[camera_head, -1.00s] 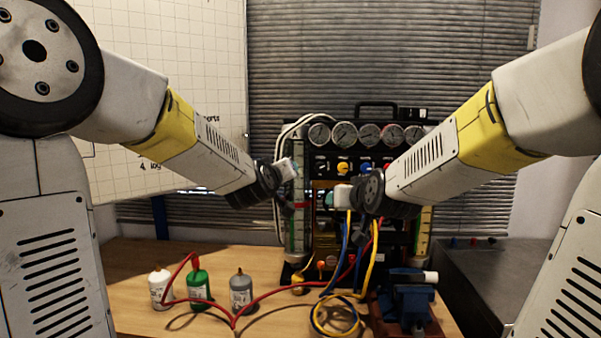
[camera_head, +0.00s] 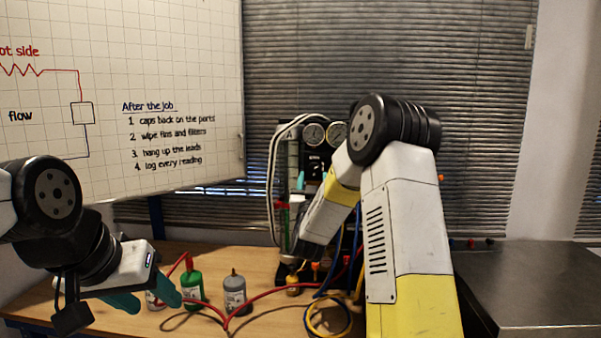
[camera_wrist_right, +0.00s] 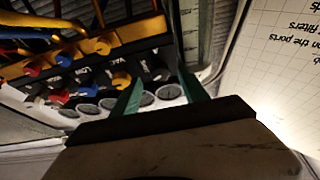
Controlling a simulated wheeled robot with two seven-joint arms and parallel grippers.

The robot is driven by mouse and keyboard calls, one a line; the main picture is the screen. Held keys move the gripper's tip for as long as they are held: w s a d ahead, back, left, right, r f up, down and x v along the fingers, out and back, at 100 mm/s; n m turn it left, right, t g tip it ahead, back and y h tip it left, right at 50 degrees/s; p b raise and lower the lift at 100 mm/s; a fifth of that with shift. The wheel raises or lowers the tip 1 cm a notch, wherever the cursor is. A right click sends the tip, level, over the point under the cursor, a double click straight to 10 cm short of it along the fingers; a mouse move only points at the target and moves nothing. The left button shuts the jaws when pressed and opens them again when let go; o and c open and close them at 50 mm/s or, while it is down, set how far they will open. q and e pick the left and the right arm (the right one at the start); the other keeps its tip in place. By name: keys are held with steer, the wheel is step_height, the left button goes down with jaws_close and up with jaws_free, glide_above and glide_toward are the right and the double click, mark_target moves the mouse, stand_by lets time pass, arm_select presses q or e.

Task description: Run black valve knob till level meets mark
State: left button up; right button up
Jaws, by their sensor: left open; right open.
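The gauge rig (camera_head: 315,165) stands at the back of the bench, largely hidden behind my right arm. Its level tube (camera_head: 293,160) shows at the left side, with a red mark (camera_head: 281,205) beside it. The tube also shows in the right wrist view (camera_wrist_right: 190,28). I cannot read the liquid level. I cannot clearly pick out the black valve knob among the dark parts. My right gripper (camera_wrist_right: 160,78) is open and empty, its teal fingers pointing at the rig near the tube and gauges. My left gripper (camera_head: 157,303) is open and empty at lower left, away from the rig.
A green bottle (camera_head: 193,287) and a grey bottle (camera_head: 235,294) stand on the wooden bench (camera_head: 265,262). A white bottle is partly behind my left gripper. A red hose (camera_head: 265,296) and coiled yellow and blue hoses lie before the rig. A whiteboard (camera_head: 190,60) is behind left.

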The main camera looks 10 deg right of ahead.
mark_target(314, 170)
steer(key=shift+x, duration=2.2)
